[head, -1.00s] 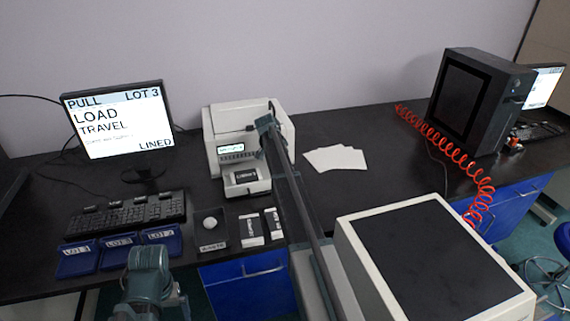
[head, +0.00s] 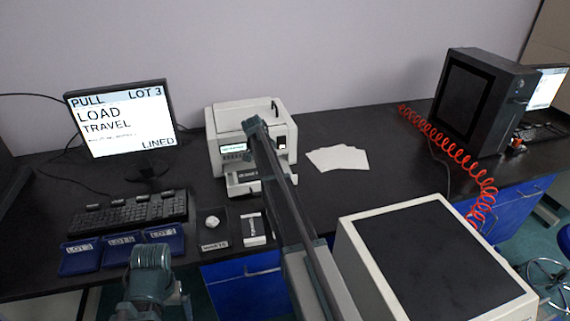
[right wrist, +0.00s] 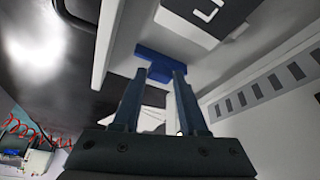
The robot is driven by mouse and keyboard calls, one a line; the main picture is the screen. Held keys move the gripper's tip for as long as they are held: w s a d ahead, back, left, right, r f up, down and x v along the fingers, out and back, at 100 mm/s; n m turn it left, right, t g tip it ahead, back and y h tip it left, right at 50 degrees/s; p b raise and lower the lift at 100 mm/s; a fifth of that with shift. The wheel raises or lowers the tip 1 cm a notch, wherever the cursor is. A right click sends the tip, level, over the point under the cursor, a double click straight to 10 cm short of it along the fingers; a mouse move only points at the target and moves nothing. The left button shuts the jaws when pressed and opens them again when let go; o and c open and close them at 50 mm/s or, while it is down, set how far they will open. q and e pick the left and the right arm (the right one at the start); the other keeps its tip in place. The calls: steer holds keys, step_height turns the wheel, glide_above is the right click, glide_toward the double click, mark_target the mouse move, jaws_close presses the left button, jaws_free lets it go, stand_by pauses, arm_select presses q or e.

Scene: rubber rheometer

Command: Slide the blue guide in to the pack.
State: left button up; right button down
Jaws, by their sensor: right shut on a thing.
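My right gripper (right wrist: 157,95) is shut on the blue guide (right wrist: 158,63), a small T-shaped blue piece at its fingertips in the right wrist view. The guide is at a pale wall; whether it touches is unclear. A white pack with a dark top (right wrist: 205,12) lies just beyond it. In the head view a white printer (head: 226,119) stands at the back middle, with a front tray (head: 243,188) holding a dark-labelled pack.
A white-and-black pack (head: 254,229) and a dark dish (head: 213,240) with a pale lump stand in front of the printer. Blue trays (head: 121,245) and a keyboard (head: 128,211) are left. White sheets (head: 338,158) lie right. A pale dark-topped box (head: 425,255) fills the front right.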

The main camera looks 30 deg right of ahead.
steer(key=shift+w+a, duration=0.15)
steer(key=shift+a, duration=0.5)
steer(key=shift+w+a, duration=0.15)
steer(key=shift+a, duration=0.45)
steer(key=shift+c, duration=2.2)
jaws_free()
steer(key=p+v, duration=1.2)
steer(key=v, duration=0.1)
steer(key=shift+a+r+p, duration=0.15)
steer(key=shift+r+p, duration=0.2)
steer(key=shift+p, duration=0.05)
